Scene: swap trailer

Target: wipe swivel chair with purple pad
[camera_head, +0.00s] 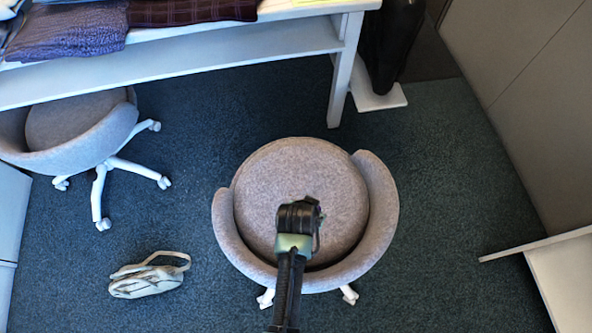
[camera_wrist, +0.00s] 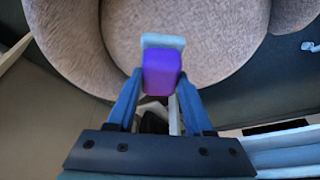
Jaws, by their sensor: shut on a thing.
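The grey swivel chair (camera_head: 300,170) stands in the middle of the head view, with a round seat and a low curved backrest. My gripper (camera_head: 300,215) is over the front part of its seat. In the wrist view my gripper (camera_wrist: 160,95) is shut on the purple pad (camera_wrist: 161,72), which has a pale blue edge at its far end. The chair seat (camera_wrist: 215,30) lies beyond the pad. I cannot tell whether the pad touches the seat. In the head view the pad is hidden by my gripper and arm.
A second grey swivel chair (camera_head: 70,130) stands at the left, partly under a white desk (camera_head: 200,75) with folded cloths (camera_head: 70,32). A pale bag (camera_head: 148,280) lies on the dark carpet. A white panel (camera_head: 565,275) is at the right. Carpet right of the chair is clear.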

